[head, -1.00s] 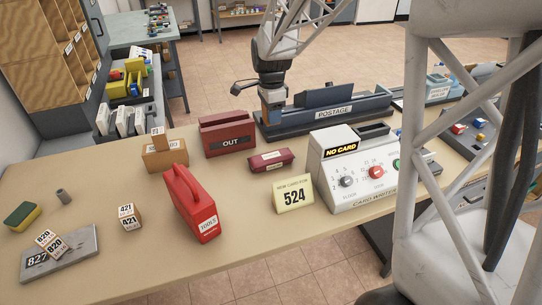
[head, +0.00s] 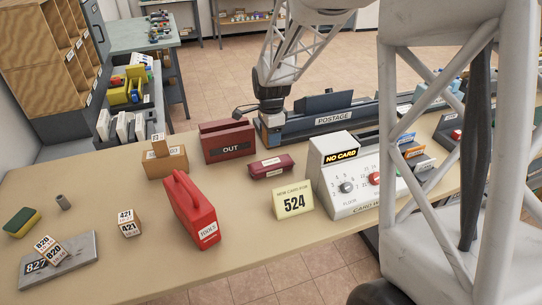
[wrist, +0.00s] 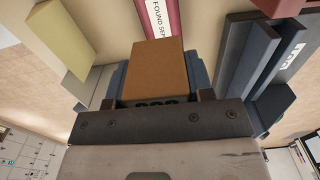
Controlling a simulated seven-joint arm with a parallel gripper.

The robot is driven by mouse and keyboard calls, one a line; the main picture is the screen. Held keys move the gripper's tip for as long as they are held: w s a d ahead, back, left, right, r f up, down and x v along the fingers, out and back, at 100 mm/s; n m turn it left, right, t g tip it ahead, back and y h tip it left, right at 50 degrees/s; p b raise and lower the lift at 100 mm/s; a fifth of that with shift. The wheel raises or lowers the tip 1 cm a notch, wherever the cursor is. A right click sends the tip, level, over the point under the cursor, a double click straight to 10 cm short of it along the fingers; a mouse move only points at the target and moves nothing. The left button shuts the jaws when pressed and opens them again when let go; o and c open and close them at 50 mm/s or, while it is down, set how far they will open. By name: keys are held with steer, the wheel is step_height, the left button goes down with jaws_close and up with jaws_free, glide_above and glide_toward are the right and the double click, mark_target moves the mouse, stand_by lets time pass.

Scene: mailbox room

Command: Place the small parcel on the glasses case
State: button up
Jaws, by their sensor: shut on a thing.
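My gripper (wrist: 158,85) is shut on the small parcel (wrist: 156,66), a brown box with a partly hidden number on its near face, in the wrist view. The glasses case (head: 270,167) is a low dark red box with pale labels, lying on the table in front of the postage unit. Its labelled top (wrist: 161,20) shows beyond the parcel in the wrist view. The parcel appears apart from the case.
A red OUT box (head: 229,142) stands left of the case, and the postage unit (head: 330,120) behind it. The 524 card (head: 293,201) and card writer (head: 345,182) stand in front and right. A red toolbox (head: 192,212) is front left.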

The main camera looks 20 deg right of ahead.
mark_target(271, 162)
steer(key=shift+f, duration=2)
steer(key=shift+f, duration=1.85)
steer(key=shift+f, duration=0.15)
steer(key=o, duration=1)
steer(key=shift+c, duration=0.2)
step_height(271, 162, up, 12)
steer(key=shift+r, duration=0.1)
